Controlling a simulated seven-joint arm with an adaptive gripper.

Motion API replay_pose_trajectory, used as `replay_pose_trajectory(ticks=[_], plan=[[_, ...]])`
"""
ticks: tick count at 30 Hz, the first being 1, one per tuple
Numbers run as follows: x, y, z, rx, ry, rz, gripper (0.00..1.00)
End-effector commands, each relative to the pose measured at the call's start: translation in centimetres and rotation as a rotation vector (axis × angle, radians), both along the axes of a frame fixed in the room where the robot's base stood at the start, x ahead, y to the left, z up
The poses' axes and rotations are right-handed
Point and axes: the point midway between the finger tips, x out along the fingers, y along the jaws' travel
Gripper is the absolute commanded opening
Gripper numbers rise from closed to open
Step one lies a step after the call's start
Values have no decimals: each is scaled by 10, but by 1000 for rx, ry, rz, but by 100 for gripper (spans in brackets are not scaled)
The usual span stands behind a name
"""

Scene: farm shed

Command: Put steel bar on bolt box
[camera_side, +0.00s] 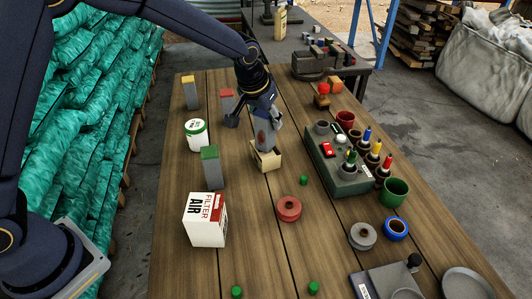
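My gripper (258,117) points down over the middle of the wooden table. A grey piece with a reddish-brown patch, which looks like the steel bar (264,139), stands roughly upright just below it. The bar's lower end meets a small cream box (268,161), which may be the bolt box; whether it is in, on or just behind the box is unclear. A dark finger-like part shows left of the bar, apart from it in this view. The bar's upper end is hidden by my gripper, and I cannot tell whether the fingers grip it.
Blocks with yellow (190,93), red (227,98) and green (212,168) tops, a white tub (197,135) and an air-filter box (206,220) stand left. A dark green tool holder (341,172) stands right. A red disc (288,208) lies in front. Bare wood surrounds the cream box.

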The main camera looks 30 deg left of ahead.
Motion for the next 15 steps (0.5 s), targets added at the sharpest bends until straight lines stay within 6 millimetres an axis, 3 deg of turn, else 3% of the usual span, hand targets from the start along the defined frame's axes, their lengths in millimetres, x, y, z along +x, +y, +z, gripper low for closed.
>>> replay_pose_trajectory(ticks=[5,15], plan=[[0,0,0,0,0,0,66],[0,0,4,0,-1,0,66]])
